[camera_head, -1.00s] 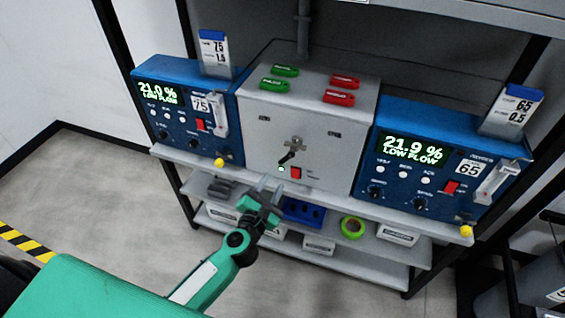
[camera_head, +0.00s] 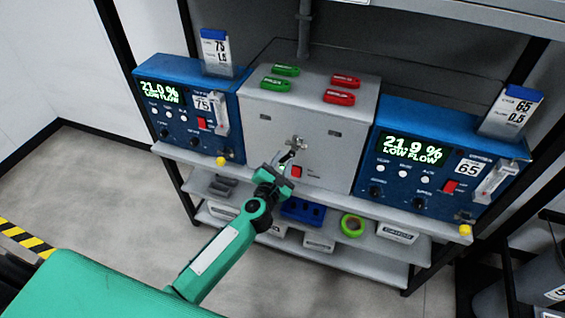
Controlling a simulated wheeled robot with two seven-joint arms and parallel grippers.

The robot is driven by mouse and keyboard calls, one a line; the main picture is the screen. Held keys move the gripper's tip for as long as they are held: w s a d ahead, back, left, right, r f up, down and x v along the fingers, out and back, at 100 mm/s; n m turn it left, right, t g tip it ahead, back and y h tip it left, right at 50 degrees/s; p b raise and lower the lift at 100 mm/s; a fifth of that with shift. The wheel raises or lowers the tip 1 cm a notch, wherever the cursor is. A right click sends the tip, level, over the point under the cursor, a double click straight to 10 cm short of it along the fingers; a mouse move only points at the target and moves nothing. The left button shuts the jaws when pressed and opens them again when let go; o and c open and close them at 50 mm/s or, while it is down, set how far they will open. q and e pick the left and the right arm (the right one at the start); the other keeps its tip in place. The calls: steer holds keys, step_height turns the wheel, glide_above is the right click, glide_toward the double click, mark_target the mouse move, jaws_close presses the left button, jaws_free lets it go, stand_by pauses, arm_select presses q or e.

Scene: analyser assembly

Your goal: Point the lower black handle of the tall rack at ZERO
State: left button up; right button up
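The tall rack has a grey box (camera_head: 265,122) between two blue analysers. A metal fitting (camera_head: 297,142) sits on its front, with the small black handle (camera_head: 290,155) just below. The handle slants down to the left and is partly covered by my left gripper. My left gripper (camera_head: 281,161) is at the handle, its two fingers apart, one on each side of it in the picture. I cannot tell whether they touch it. No ZERO label is readable. My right gripper is not in view.
The left analyser (camera_head: 177,68) reads 21.0 % and the right one (camera_head: 420,115) 21.9 %, both LOW FLOW. A red switch (camera_head: 296,172) is close right of the gripper.

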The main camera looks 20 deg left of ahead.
arm_select(q)
jaws_close()
steer(key=shift+a+r+m+p, duration=0.2)
steer(key=shift+r+m+p, duration=0.1)
steer(key=shift+m+p, duration=0.55)
steer(key=shift+a+r+m+p, duration=0.2)
steer(key=shift+r+m+p, duration=0.25)
steer(key=shift+m+p, duration=1.05)
steer(key=shift+a+r+m+p, duration=0.25)
steer(key=shift+r+m+p, duration=0.15)
steer(key=shift+m+p, duration=1.15)
steer(key=shift+a+r+m+p, duration=0.2)
steer(key=shift+r+m+p, duration=0.25)
steer(key=shift+m+p, duration=1.05)
